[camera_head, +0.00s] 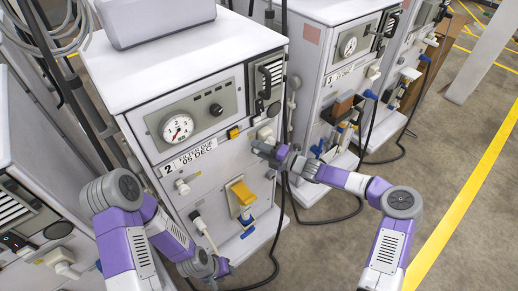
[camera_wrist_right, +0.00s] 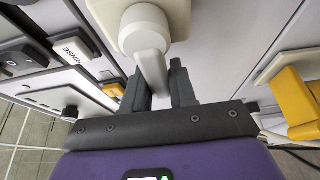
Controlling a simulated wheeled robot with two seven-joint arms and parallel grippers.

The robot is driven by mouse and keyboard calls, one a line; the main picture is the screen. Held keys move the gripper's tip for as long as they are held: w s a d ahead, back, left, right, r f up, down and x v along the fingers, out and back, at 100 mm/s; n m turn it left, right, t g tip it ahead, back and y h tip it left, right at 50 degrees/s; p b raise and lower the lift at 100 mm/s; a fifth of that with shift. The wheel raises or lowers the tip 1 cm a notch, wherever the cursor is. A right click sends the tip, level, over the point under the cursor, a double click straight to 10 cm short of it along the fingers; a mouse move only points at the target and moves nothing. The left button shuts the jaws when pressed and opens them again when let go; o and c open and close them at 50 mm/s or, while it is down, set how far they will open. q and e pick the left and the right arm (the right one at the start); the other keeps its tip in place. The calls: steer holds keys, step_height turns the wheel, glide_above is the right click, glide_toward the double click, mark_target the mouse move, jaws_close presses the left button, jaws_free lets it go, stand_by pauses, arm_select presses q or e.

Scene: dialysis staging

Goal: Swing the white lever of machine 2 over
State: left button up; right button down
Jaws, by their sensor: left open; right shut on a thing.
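Machine 2 (camera_head: 190,105) is a white cabinet with a round gauge and a label reading "2" and "05 DEC". My right gripper (camera_head: 262,148) is at the upper right of its front face. In the right wrist view the white lever (camera_wrist_right: 150,65) hangs from a round white hub (camera_wrist_right: 146,28). The fingers of my right gripper (camera_wrist_right: 159,82) are shut on its end, one on each side. In the head view my gripper partly hides this lever. My left gripper (camera_head: 225,268) is low by the cabinet's base, open and apart from the lever.
A yellow lever (camera_head: 241,192) with a blue part below sits on the lower front, with another white handle (camera_head: 203,228) to its left. More machines (camera_head: 335,70) stand to the right and left. Dark hoses trail on the floor; the floor at right (camera_head: 440,150) is clear.

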stand_by(0.3)
step_height(320, 180, down, 2)
steer(key=n+b, duration=0.1)
steer(key=b, duration=0.2)
steer(key=n+h+b, duration=0.1)
steer(key=n+b, duration=0.1)
steer(key=b, duration=0.2)
steer(key=shift+w+d+f+n+g, duration=0.1)
steer(key=shift+d+n+g, duration=0.05)
steer(key=shift+n+g, duration=0.15)
steer(key=shift+w+d+f+n+h+b, duration=0.1)
steer(key=shift+f+n+h+b, duration=0.1)
steer(key=shift+n+h+b, duration=0.3)
steer(key=shift+w+d+f+n+h, duration=0.1)
steer(key=shift+d+f+n+h, duration=0.15)
steer(key=shift+n, duration=0.45)
steer(key=c, duration=1)
jaws_free()
